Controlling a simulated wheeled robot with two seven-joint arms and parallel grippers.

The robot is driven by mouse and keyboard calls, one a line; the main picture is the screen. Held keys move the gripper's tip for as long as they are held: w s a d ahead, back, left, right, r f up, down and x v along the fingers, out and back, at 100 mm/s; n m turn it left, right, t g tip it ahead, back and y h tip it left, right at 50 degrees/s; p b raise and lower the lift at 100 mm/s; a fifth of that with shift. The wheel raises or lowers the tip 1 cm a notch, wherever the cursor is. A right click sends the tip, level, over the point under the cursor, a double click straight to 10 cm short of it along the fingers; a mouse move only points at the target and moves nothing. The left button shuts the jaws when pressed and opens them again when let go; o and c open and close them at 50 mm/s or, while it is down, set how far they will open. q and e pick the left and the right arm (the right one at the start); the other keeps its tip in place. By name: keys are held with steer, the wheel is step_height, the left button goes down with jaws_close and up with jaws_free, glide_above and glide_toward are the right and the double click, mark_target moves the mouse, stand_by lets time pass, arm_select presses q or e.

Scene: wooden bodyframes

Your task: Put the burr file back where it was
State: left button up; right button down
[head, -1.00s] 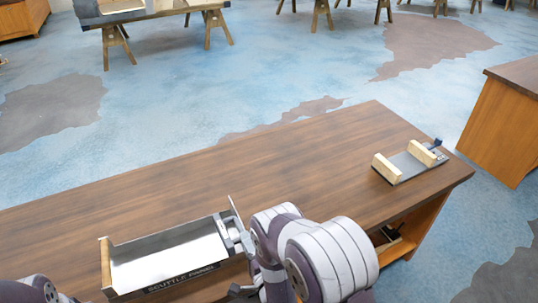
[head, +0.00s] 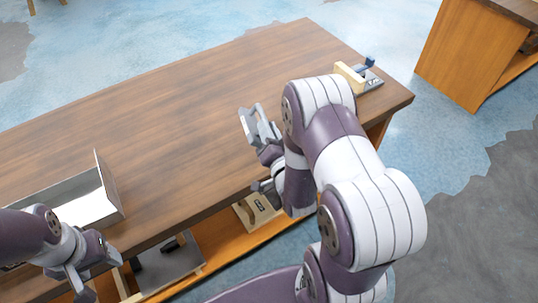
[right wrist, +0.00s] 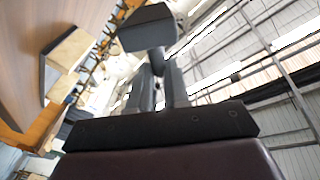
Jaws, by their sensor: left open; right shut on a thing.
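My right gripper (head: 258,124) is above the wooden bench, left of the holder in the head view. It is shut on a dark tool with a broad flat head (right wrist: 148,28), seemingly the burr file; its fingers (right wrist: 158,88) hide part of it. My left gripper (head: 80,287) is open and empty at the lower left, by the bench's front edge.
A metal scuttle panel tray (head: 92,200) lies on the bench (head: 190,110) at left, beside my left arm. The bench top between tray and holder is clear. Below, a shelf (head: 225,250) holds several parts. Another wooden cabinet (head: 470,50) stands at upper right.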

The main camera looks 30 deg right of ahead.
steer(key=s+d+f+n+h+b, duration=0.1)
steer(key=s+d+n+h+b, duration=0.1)
steer(key=s+n+b, duration=0.35)
steer(key=shift+n+g, duration=0.35)
steer(key=shift+g, duration=0.05)
steer(key=w+f+b, duration=0.1)
steer(key=w+f, duration=0.2)
steer(key=w+a+f+b, duration=0.1)
steer(key=w+f, duration=0.3)
steer(key=w+f+b, duration=0.2)
steer(key=w+f, duration=0.1)
steer(key=shift+w+a+f, duration=0.15)
steer(key=shift+w+f, duration=0.25)
steer(key=shift+f, duration=0.1)
arm_select(q)
step_height(320, 180, down, 12)
steer(key=shift+a, duration=0.4)
steer(key=shift+f, duration=0.15)
arm_select(e)
steer(key=c, duration=1.5)
jaws_free()
steer(key=shift+f, duration=0.2)
steer(key=o, duration=0.4)
